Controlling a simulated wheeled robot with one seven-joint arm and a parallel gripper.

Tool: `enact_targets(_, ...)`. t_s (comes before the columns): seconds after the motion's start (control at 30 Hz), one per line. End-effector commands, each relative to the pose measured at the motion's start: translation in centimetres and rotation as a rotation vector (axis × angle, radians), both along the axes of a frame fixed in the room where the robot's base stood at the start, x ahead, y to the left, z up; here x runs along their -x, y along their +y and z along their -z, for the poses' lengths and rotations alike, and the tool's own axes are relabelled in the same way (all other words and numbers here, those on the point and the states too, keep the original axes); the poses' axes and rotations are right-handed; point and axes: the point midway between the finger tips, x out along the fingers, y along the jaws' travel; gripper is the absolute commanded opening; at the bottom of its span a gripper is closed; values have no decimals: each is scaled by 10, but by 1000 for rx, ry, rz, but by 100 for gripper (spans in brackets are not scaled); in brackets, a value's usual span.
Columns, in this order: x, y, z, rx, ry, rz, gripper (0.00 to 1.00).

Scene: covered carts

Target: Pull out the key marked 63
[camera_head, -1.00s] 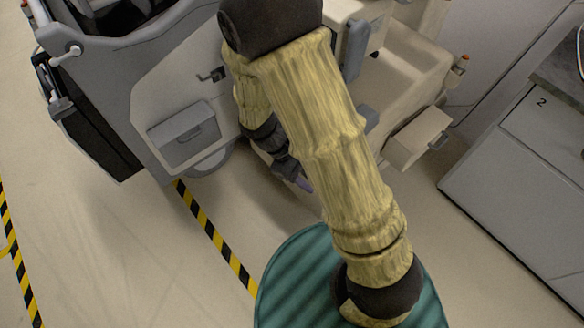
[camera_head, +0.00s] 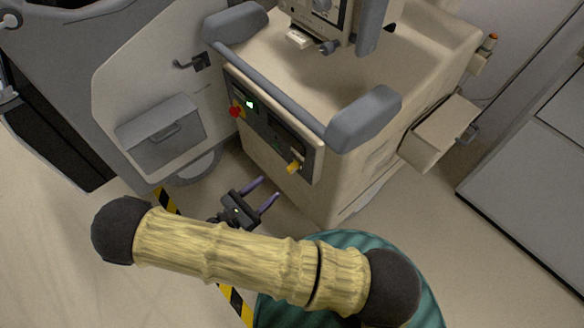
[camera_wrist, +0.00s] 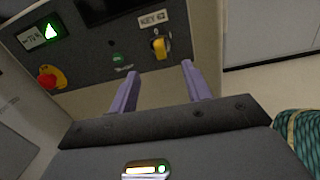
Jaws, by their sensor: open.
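A yellow key (camera_head: 293,167) sits in the front panel of the beige cart, near the panel's lower right corner. In the wrist view the key (camera_wrist: 159,44) lies beyond my fingertips, near the right one. A white label (camera_wrist: 153,18) above it reads KEY and a number starting with 6; its last digit is unclear. My gripper (camera_head: 268,188) has two purple fingers, open and empty, pointing toward the panel from in front. The gripper (camera_wrist: 160,70) touches nothing that I can see.
The panel also carries a red knob (camera_wrist: 50,77), a lit green display (camera_wrist: 48,32) and a dark screen. A grey handlebar (camera_head: 275,85) with thick padded ends overhangs the panel. A grey cart with a box (camera_head: 162,134) stands at left.

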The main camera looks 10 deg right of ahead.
Motion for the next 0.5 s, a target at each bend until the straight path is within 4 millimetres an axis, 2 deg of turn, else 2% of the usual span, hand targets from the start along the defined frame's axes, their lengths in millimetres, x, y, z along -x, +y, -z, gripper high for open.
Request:
enact_targets(0.27, -2, -4, -1, -1, 1, 4, 49)
enact_targets(0.5, -14, -21, -2, -2, 0, 5, 49)
